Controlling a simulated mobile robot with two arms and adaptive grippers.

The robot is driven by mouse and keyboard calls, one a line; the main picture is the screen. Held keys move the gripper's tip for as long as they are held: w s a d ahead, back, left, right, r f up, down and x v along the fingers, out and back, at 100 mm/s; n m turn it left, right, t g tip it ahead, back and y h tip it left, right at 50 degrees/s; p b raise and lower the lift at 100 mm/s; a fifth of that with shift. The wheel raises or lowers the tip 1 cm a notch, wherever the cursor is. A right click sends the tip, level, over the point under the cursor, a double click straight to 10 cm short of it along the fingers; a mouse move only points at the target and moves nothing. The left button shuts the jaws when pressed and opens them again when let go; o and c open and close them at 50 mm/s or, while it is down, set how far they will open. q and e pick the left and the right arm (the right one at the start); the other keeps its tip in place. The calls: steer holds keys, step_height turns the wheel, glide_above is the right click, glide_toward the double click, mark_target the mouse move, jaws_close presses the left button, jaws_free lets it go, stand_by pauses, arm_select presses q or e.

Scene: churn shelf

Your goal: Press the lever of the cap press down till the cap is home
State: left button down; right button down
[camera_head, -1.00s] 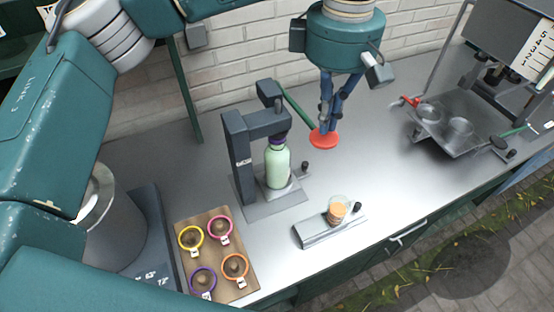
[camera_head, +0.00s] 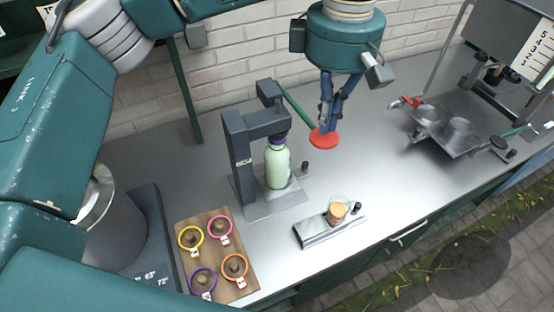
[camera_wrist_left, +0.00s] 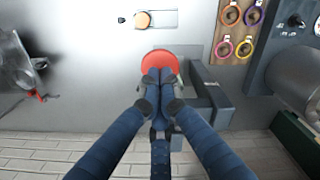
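The dark grey cap press (camera_head: 236,150) stands on the steel counter. A pale green bottle (camera_head: 277,167) stands upright on its base under the press head. A purple cap (camera_head: 278,138) sits at the bottle's top, close under the head; whether it is fully seated I cannot tell. The green lever (camera_head: 297,108) slopes down rightward from the press top to a red round pad (camera_head: 323,139). My left gripper (camera_head: 326,127) is shut, its fingertips together at the pad's upper face. The pad (camera_wrist_left: 158,62) also shows in the wrist view under the fingertips (camera_wrist_left: 159,76).
A wooden board (camera_head: 215,252) with several coloured rings lies at front left. A grey holder (camera_head: 328,232) with a cork-coloured piece (camera_head: 337,211) is in front of the press. A metal tray (camera_head: 452,135) with cups stands at right. A brick wall (camera_head: 235,60) is behind.

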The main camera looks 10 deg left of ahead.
mark_target(324, 137)
arm_select(q)
steer(key=shift+f+b, duration=1.35)
steer(key=shift+f, duration=0.35)
steer(key=shift+s+f+b, duration=0.1)
steer(key=shift+f+b, duration=0.65)
steer(key=shift+f, duration=0.2)
steer(key=shift+f+b, duration=0.5)
steer(key=shift+b, duration=0.1)
steer(key=shift+s+f, duration=0.15)
steer(key=shift+f, duration=0.05)
steer(key=shift+r, duration=0.1)
